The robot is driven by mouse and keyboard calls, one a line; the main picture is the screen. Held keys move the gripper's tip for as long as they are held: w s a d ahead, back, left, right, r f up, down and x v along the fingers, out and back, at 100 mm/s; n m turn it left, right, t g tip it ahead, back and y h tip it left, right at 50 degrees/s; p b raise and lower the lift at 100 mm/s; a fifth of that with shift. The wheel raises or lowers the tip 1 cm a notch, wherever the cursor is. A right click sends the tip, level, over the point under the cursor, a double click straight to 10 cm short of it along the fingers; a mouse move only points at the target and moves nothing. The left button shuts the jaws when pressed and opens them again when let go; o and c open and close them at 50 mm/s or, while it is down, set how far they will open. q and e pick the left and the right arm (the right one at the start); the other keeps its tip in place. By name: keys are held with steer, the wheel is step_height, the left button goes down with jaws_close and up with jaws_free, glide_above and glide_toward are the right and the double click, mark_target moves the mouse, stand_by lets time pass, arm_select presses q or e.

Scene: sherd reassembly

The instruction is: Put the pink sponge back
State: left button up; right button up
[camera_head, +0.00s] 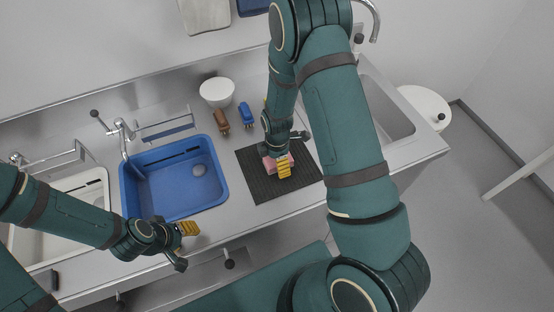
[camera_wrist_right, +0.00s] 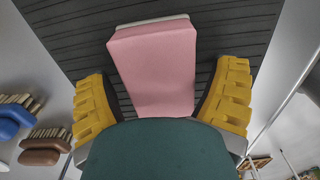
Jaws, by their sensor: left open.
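The pink sponge (camera_head: 270,163) is at the black ribbed mat (camera_head: 253,184) on the counter, partly hidden by my right gripper. In the right wrist view the sponge (camera_wrist_right: 155,65) shows its pink face with a pale layer at its far edge. My right gripper (camera_head: 283,164) points down at the mat. Its yellow fingers (camera_wrist_right: 163,105) stand on either side of the sponge; dark strips show between them and the sponge, and I cannot tell whether they touch it. My left gripper (camera_head: 184,243) is open and empty near the counter's front edge, below the blue basin.
A blue basin (camera_head: 150,200) sits left of the mat. A brown brush (camera_head: 222,120) and a blue brush (camera_head: 246,114) lie behind the mat near a white bowl (camera_head: 217,92). A faucet (camera_head: 122,130) rises behind the basin. A steel sink (camera_head: 385,112) is at the right.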

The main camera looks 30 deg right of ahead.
steer(key=shift+r, duration=0.1)
step_height(320, 180, up, 12)
steer(key=s+a+f+m, duration=0.2)
steer(key=m, duration=0.1)
steer(key=s+a+f+m+y, duration=0.1)
steer(key=a+f+m, duration=0.1)
steer(key=f+m, duration=0.1)
steer(key=s+a+f+m+y, duration=0.1)
steer(key=s+a+f+m, duration=0.1)
steer(key=m, duration=0.1)
steer(key=shift+s+a+f+t+p, duration=0.25)
steer(key=shift+s+f+t+p, duration=0.05)
steer(key=shift+f+t+p, duration=0.1)
steer(key=s+a+f+m, duration=0.1)
steer(key=m, duration=0.2)
steer(key=s+a+m+y, duration=0.1)
steer(key=s+a+m, duration=0.1)
steer(key=m, duration=0.1)
steer(key=s+a+f+m+t, duration=0.1)
steer(key=s+a+m, duration=0.1)
steer(key=shift+f+m+y, duration=0.3)
steer(key=shift+m+y, duration=0.1)
steer(key=shift+s+a+m, duration=0.3)
steer(key=shift+s+m, duration=0.1)
steer(key=shift+m, duration=0.4)
